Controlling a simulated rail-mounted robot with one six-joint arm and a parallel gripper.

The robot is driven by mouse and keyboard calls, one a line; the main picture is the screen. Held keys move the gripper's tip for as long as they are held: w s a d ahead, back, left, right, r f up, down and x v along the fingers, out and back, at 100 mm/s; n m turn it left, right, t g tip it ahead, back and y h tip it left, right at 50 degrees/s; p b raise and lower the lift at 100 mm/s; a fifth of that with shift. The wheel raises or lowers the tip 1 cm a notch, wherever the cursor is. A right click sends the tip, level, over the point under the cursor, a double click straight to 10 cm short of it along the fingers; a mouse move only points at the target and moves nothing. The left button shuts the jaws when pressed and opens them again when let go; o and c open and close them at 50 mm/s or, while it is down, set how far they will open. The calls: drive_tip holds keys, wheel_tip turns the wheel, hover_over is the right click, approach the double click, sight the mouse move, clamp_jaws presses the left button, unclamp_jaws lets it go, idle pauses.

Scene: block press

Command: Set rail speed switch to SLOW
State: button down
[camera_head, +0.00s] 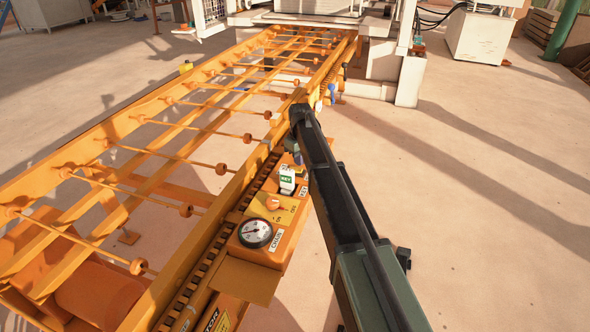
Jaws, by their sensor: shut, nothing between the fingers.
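No label reading SLOW or rail speed can be made out, so I cannot tell which control is the rail speed switch. An orange control box (290,238) sits along the right side of the orange rail. My dark arm reaches from the lower right up to the rail's edge and covers part of the box's far end. My gripper cannot be made out.
A round gauge (256,233) with a CHAIN label sits at the box's near end. The orange roller rail (150,172) runs along the left. Small blue and white knobs (331,91) show farther along it. A white machine (410,75) stands behind. The floor at right is clear.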

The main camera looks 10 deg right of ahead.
sight(299, 169)
drive_tip(key=shift+f+b, duration=1.3)
drive_tip(key=shift+b, duration=0.05)
idle(0.5)
wheel_tip(299, 169, up, 7)
drive_tip(key=p, duration=0.7)
drive_tip(key=shift+r, duration=0.1)
